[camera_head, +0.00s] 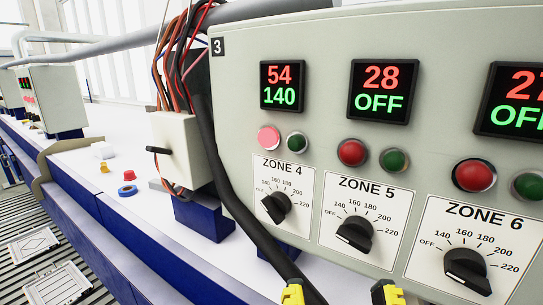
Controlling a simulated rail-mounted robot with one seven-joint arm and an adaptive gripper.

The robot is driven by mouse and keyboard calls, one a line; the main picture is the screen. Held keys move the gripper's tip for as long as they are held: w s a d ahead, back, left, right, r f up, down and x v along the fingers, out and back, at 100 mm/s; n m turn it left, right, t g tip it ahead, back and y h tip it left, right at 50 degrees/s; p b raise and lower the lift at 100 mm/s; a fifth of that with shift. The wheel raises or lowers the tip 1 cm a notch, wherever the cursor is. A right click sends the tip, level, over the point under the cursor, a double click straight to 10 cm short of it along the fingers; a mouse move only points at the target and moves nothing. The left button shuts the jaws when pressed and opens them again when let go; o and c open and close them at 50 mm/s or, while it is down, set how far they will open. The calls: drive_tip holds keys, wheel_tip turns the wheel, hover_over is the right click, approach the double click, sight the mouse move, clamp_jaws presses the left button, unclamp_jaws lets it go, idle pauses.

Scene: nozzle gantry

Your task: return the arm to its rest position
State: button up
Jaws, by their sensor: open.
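My gripper (341,293) shows only as two yellow fingertips at the bottom edge, spread apart with nothing visible between them. The rest of my arm is out of view. The fingertips appear just below the grey control panel (235,110), under the Zone 5 area. I cannot tell how far they are from its face.
Zone 4 display (283,86) reads 54 over 140, with a pale, lit-looking red button (269,138). Zone 5 display (385,91) reads 28 over OFF. A thick black cable (238,208) hangs left of the panel. Small coloured parts (127,190) lie on the white bench.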

wheel_tip(320, 180, up, 19)
drive_tip(key=p, duration=1.9)
drive_tip(key=shift+w+f+n, duration=0.15)
drive_tip(key=shift+n, duration=0.15)
drive_tip(key=shift+d, duration=0.1)
